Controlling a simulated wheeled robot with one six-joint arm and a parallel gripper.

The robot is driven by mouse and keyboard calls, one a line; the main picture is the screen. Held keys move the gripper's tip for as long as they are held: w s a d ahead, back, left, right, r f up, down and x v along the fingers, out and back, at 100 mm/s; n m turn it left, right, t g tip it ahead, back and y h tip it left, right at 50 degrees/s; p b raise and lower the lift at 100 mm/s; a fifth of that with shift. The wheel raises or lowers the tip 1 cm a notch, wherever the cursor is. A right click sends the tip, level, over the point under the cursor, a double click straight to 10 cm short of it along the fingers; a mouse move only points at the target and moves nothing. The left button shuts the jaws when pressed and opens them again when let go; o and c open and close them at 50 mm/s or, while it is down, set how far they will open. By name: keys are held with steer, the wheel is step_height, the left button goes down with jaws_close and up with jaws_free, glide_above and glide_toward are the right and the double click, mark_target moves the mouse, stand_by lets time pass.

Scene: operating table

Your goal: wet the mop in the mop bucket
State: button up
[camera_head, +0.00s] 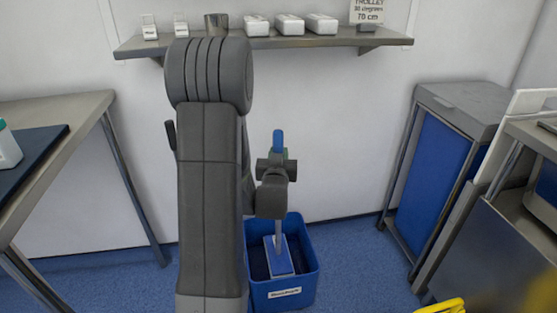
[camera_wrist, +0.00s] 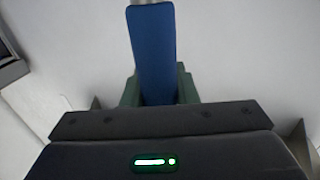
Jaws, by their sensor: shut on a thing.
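The blue mop bucket (camera_head: 308,284) stands on the floor against the back wall, with a white label on its front. The mop has a blue handle top (camera_head: 278,141), a grey pole and a flat blue and pale head (camera_head: 279,258). The head is inside the bucket's outline, below the rim as far as I can see; whether it touches water I cannot tell. My gripper (camera_head: 277,168) is shut on the mop's handle above the bucket. In the wrist view the blue handle (camera_wrist: 153,50) stands between the green fingers of my gripper (camera_wrist: 158,88). My arm hides the bucket's left side.
A wall shelf (camera_head: 385,39) with white boxes and a metal cup (camera_head: 216,24) hangs above. A steel table (camera_head: 95,105) stands at left. A blue-sided trolley (camera_head: 432,172) and a steel cart (camera_head: 510,235) stand at right. A yellow object (camera_head: 441,306) shows at the bottom right.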

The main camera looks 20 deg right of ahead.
step_height(320, 180, up, 12)
steer(key=p, duration=0.5)
steer(key=shift+r, duration=0.2)
stand_by(0.4)
